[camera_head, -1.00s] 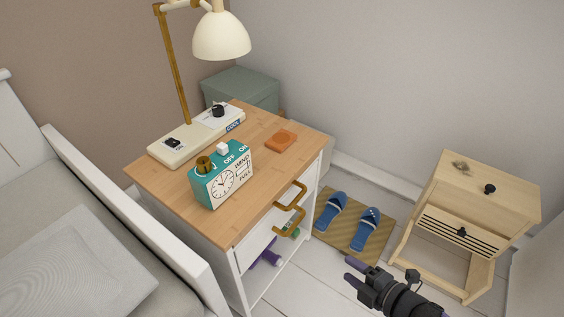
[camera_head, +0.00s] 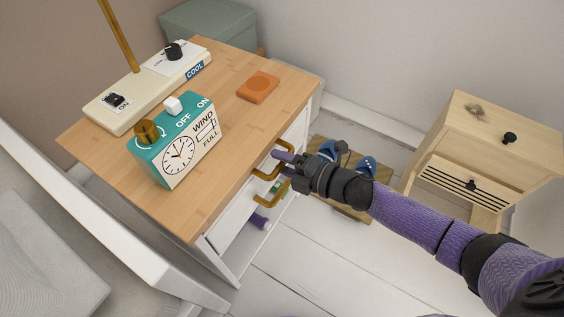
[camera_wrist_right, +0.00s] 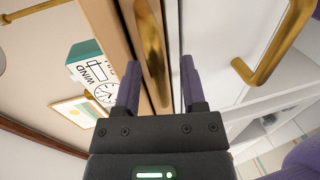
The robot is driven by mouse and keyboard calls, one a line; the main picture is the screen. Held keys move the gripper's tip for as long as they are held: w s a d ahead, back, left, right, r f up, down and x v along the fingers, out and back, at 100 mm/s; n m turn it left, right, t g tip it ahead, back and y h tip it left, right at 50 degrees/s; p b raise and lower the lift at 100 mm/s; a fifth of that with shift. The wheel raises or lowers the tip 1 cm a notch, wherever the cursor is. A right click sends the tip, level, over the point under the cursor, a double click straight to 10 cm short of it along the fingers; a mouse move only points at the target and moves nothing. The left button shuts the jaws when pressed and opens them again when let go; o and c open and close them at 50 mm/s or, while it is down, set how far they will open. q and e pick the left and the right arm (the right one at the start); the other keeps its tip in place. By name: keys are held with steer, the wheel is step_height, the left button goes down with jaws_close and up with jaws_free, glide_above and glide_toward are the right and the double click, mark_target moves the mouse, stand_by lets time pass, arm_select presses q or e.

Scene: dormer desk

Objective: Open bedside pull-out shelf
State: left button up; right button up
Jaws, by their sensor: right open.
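The bedside cabinet has a wooden top (camera_head: 225,135) and two brass handles on its white front. The upper brass handle (camera_head: 264,175) is at the front under the top edge; in the right wrist view this handle (camera_wrist_right: 152,50) lies between my two fingers. The lower brass handle (camera_head: 274,199) is below it; it also shows at the right of the wrist view (camera_wrist_right: 276,58). My right gripper (camera_head: 281,163) is open with its fingers around the upper handle, not closed on it. Its fingertips also show in the wrist view (camera_wrist_right: 159,76). The shelf front looks flush with the cabinet. My left gripper is not in view.
On the top stand a teal clock box (camera_head: 177,142), a cream lamp base (camera_head: 150,85) and an orange block (camera_head: 258,87). A bed (camera_head: 60,230) is at the left. A small wooden stand (camera_head: 490,135) is at the right.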

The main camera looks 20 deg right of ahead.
steer(key=shift+w, duration=0.1)
jaws_close()
stand_by(0.9)
stand_by(0.4)
